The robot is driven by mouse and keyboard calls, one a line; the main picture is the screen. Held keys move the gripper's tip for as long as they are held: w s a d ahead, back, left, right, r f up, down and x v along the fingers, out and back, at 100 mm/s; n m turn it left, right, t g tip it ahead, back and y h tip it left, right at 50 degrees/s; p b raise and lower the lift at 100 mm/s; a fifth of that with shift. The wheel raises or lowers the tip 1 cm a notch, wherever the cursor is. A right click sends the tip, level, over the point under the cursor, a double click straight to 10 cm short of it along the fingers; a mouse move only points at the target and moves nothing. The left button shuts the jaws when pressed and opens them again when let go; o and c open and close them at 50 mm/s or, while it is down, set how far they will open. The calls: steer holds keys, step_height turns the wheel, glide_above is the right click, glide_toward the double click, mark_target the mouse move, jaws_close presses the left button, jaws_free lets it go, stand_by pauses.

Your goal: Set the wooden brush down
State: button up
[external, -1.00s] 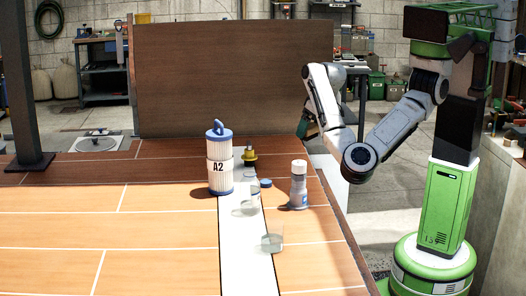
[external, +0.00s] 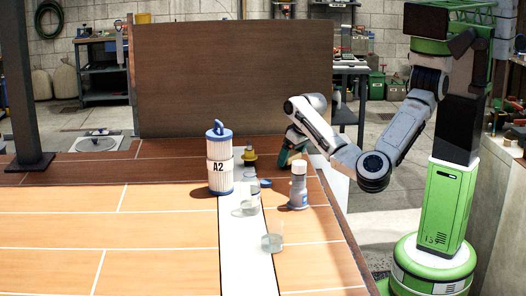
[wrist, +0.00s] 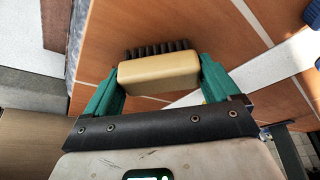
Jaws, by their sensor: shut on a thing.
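My gripper (external: 287,153) is low over the far right part of the wooden table (external: 150,215), behind the white and blue bottle. In the wrist view my gripper (wrist: 160,78) is shut on the wooden brush (wrist: 158,72), with a green finger at each end of the block. The brush is a pale tan block with a row of dark bristles along its far side. The table's boards show beyond the bristles. I cannot tell whether the brush touches the table. In the external view the brush cannot be made out at the gripper.
A white cylinder marked A2 (external: 220,178), a yellow and black item (external: 250,157), a bottle (external: 298,187), a blue cap (external: 265,183) and clear cups (external: 272,238) stand near the white strip. The table's right edge is close to my arm. The left boards are clear.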

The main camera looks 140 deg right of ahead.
steer(key=o, duration=0.8)
steer(key=shift+f, duration=0.15)
steer(key=shift+r, duration=0.3)
steer(key=v, duration=1.2)
steer(key=shift+b, duration=0.4)
steer(key=shift+f, duration=0.1)
